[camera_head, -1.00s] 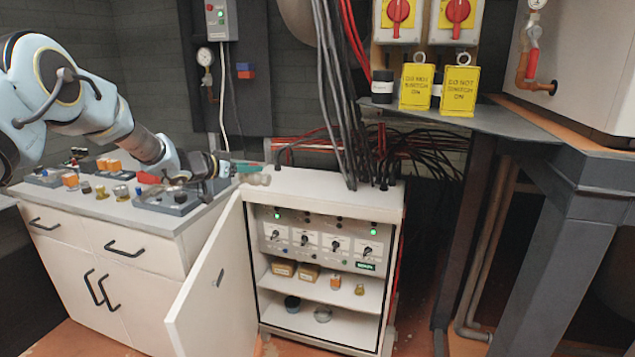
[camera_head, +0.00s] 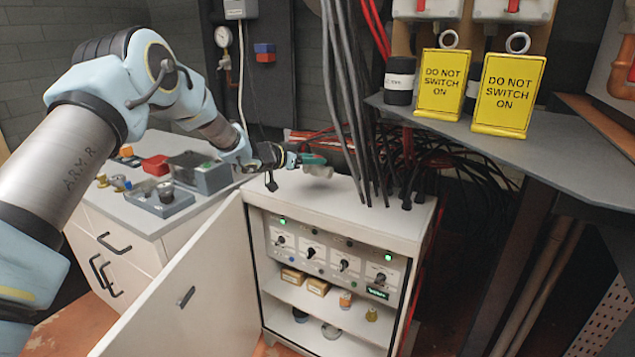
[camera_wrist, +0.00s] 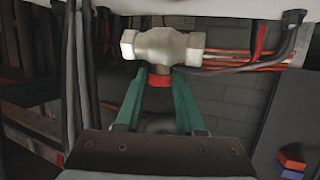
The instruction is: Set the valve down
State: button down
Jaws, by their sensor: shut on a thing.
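My gripper (camera_head: 312,160) is above the left part of the white cabinet's top (camera_head: 340,192). In the wrist view its green fingers (camera_wrist: 155,100) are shut on the valve (camera_wrist: 163,46). The valve has a pale metal body with hex ends and a red part between the fingertips. In the head view the valve (camera_head: 318,171) looks small and pale at the fingertips, just over the cabinet top. I cannot tell whether it touches the surface.
Black cables (camera_head: 350,110) rise from the cabinet top, right of the valve. The cabinet door (camera_head: 190,290) stands open; shelves inside hold small items. A counter (camera_head: 125,205) with trays is at left. Yellow "do not switch on" signs (camera_head: 508,92) stand on a grey shelf at right.

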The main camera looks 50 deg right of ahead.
jog(key=shift+f+p, duration=0.8)
jog(key=shift+f, duration=2.35)
jog(key=shift+f, duration=0.2)
jog(key=c, duration=0.5)
grip_release()
jog(key=shift+r, duration=0.15)
jog(key=b+v, duration=0.3)
jog(key=v, duration=0.9)
